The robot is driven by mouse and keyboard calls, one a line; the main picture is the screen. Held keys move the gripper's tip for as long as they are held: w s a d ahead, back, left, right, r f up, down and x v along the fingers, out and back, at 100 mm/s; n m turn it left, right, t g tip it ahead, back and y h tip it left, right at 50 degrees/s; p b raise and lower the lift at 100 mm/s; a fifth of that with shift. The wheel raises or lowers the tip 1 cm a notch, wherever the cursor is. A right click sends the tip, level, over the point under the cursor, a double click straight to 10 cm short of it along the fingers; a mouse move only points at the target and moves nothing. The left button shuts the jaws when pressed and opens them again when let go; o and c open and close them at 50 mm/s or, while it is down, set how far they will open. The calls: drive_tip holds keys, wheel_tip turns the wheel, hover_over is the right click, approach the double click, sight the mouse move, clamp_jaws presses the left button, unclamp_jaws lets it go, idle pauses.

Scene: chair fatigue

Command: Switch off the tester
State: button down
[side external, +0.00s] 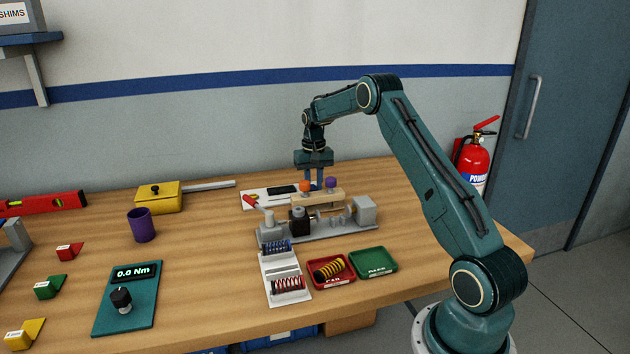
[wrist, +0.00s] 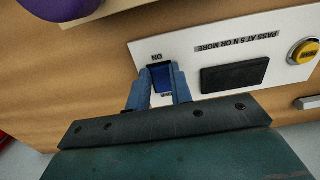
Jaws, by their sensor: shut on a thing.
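The tester's white panel (wrist: 215,50) lies on the bench in the wrist view, with text reading "PASS AT 5 N OR MORE", a dark display (wrist: 235,75) and a yellow button (wrist: 303,51). A dark blue switch (wrist: 163,78) with the label "ON" sits at the panel's left part. My gripper (wrist: 161,82) has one finger on each side of the switch and is shut on it. In the side view my gripper (side external: 314,186) points down behind the grey test fixture (side external: 325,230).
A white spring rack (side external: 278,264), a red tray (side external: 346,281) and a green tray (side external: 373,261) stand in front. A purple cup (side external: 141,225) stands to the left.

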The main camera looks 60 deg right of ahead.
sight(312, 188)
drive_tip(key=shift+w+d+r+g+y, duration=0.1)
drive_tip(key=shift+w+d+g+y, duration=0.1)
drive_tip(key=shift+g+y, duration=0.3)
idle(0.3)
drive_tip(key=c, duration=1.2)
unclamp_jaws()
drive_tip(key=shift+c, duration=0.2)
drive_tip(key=shift+r, duration=0.15)
wheel_tip(312, 188, up, 7)
drive_tip(key=shift+w+d, duration=0.3)
